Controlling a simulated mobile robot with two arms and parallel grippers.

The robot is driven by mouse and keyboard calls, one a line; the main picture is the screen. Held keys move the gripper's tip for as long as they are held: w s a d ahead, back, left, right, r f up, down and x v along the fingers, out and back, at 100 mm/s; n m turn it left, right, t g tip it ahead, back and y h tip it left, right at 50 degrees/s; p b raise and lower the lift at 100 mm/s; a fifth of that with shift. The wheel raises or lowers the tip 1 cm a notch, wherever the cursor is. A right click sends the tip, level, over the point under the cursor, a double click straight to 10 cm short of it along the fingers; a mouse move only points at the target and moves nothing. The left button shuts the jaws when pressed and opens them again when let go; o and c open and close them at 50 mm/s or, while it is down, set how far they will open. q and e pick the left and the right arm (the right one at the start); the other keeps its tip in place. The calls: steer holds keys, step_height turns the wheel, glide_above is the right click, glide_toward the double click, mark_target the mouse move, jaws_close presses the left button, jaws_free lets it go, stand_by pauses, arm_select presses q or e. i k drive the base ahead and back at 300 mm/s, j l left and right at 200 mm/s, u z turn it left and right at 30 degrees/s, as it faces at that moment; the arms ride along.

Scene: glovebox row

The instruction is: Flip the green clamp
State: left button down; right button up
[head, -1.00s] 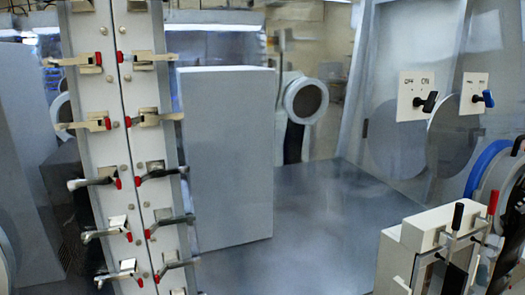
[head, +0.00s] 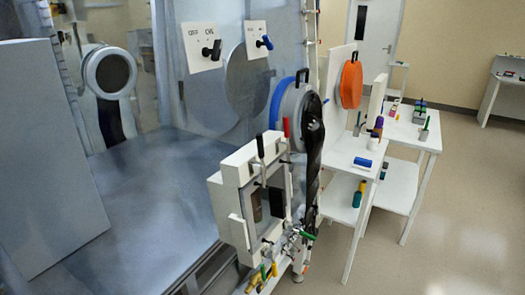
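A small green-handled metal piece (head: 301,233) shows in the head view at the lower right corner of a white box-shaped fixture (head: 231,190). It looks like a clamp, but it is small and blurred, and I cannot tell which way it is flipped. Several other small coloured handles, yellow, orange and green, cluster just below the fixture. A red-handled clamp (head: 286,128) and a black-handled clamp (head: 261,147) stand upright on the fixture's top. Neither of my grippers shows in the view.
Two switch plates with a black knob (head: 212,50) and a blue knob (head: 265,42) are on the glass behind. A dark glove-like shape (head: 313,145) hangs beside a blue-rimmed port (head: 276,105). White tables (head: 352,177) stand right; the floor (head: 465,210) is clear at far right.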

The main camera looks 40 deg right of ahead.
mark_target(303, 234)
steer(key=z, duration=1.55)
